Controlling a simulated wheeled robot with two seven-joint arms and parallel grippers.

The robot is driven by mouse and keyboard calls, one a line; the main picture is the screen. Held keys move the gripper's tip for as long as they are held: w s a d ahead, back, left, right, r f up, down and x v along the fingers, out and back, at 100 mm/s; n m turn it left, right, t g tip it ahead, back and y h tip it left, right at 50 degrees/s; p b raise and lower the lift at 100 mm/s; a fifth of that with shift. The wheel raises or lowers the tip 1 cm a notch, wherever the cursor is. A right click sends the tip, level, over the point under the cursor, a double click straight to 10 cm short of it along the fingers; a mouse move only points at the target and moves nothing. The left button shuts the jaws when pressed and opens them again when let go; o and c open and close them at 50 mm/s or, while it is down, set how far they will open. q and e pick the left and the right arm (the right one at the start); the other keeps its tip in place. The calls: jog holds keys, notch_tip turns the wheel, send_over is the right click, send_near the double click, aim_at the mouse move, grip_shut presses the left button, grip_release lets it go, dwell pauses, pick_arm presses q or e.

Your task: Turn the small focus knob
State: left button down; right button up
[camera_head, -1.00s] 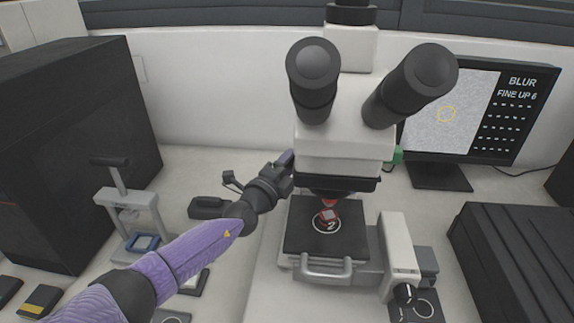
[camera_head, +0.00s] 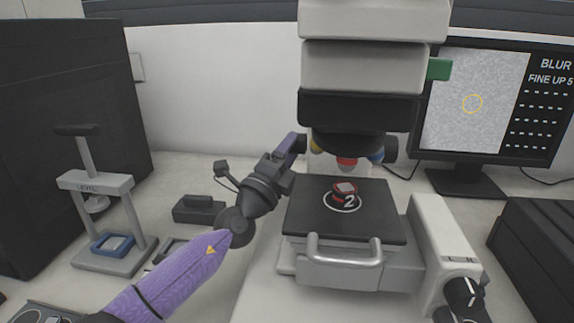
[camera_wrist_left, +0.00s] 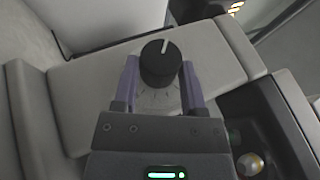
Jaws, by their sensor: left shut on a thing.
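The small focus knob (camera_wrist_left: 160,64) is a round black knob with a white pointer line, on a pale housing with scale marks around it. In the wrist view my left gripper (camera_wrist_left: 159,82) has one purple finger on each side of it and is shut on it. In the head view my left gripper (camera_head: 294,147) reaches the left side of the microscope (camera_head: 360,68), and the knob is hidden there. The monitor (camera_head: 475,100) reads "BLUR" and "FINE UP 5", with a grey speckled picture and a yellow ring. My right gripper is not in view.
A black knob (camera_head: 463,293) is on a pale block at right. A small press (camera_head: 95,182) and a large dark cabinet (camera_head: 60,130) stand at left. Dark boxes (camera_head: 545,240) are at right.

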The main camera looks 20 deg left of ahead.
pick_arm(q)
jog(key=shift+d+f, duration=0.15)
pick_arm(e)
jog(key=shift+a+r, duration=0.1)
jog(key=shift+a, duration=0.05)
pick_arm(q)
jog(key=c, duration=0.5)
grip_release()
jog(key=shift+c, duration=0.2)
jog(key=shift+o, duration=1.1)
jog(key=shift+d, duration=0.15)
jog(key=shift+o, duration=0.9)
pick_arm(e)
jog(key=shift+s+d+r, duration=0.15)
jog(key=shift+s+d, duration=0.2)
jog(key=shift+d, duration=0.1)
